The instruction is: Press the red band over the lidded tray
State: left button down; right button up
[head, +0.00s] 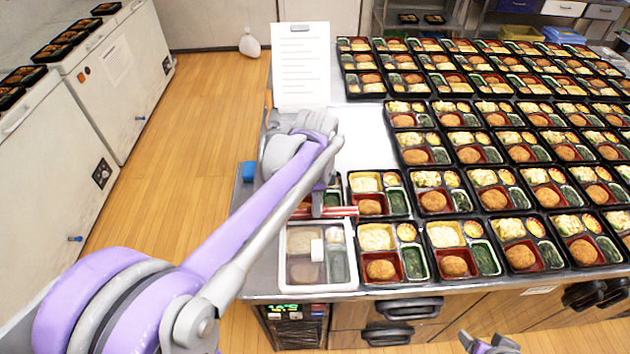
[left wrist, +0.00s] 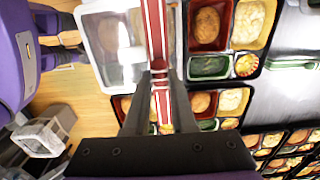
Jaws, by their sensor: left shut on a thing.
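The lidded tray (head: 291,279), with a clear cover and pale rim, lies at the front left of the worktable; it also shows in the left wrist view (left wrist: 88,28). My left gripper (head: 317,209) is shut on the red band (head: 342,211), which also shows between the fingers in the left wrist view (left wrist: 155,35). The band runs crosswise at the lidded tray's back edge in the head view. I cannot tell whether it touches the lid. My right gripper (head: 488,345) shows only partly at the bottom edge; its opening is unclear.
Open filled bento trays (head: 380,285) stand close on the right and behind, in rows across the table. A white notice board (head: 302,70) stands at the back left. A blue block (head: 248,171) is at the left table edge. Clear floor lies to the left.

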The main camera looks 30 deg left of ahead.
pick_arm(q)
jog(key=shift+w+a, duration=0.25)
jog(key=shift+w, duration=0.1)
jog(key=shift+s+d+f, duration=0.15)
jog(key=shift+s+f, duration=0.05)
jog(key=shift+f, duration=0.3)
jog(key=shift+f+b, duration=1.2)
jog(key=shift+f, duration=0.85)
pick_arm(e)
jog(key=f, duration=0.1)
jog(key=s+f, duration=0.1)
jog(key=f, duration=0.1)
jog(key=shift+s+a+f, duration=0.15)
jog(key=shift+s+f, duration=0.15)
jog(key=shift+f, duration=0.05)
pick_arm(q)
jog(key=shift+w, duration=0.1)
pick_arm(e)
jog(key=shift+w, duration=0.1)
pick_arm(q)
jog(key=shift+f, duration=0.15)
pick_arm(e)
jog(key=shift+f, duration=0.2)
pick_arm(q)
jog(key=shift+f+b, duration=0.25)
jog(key=shift+b, duration=0.05)
pick_arm(e)
jog(key=shift+s+f, duration=0.25)
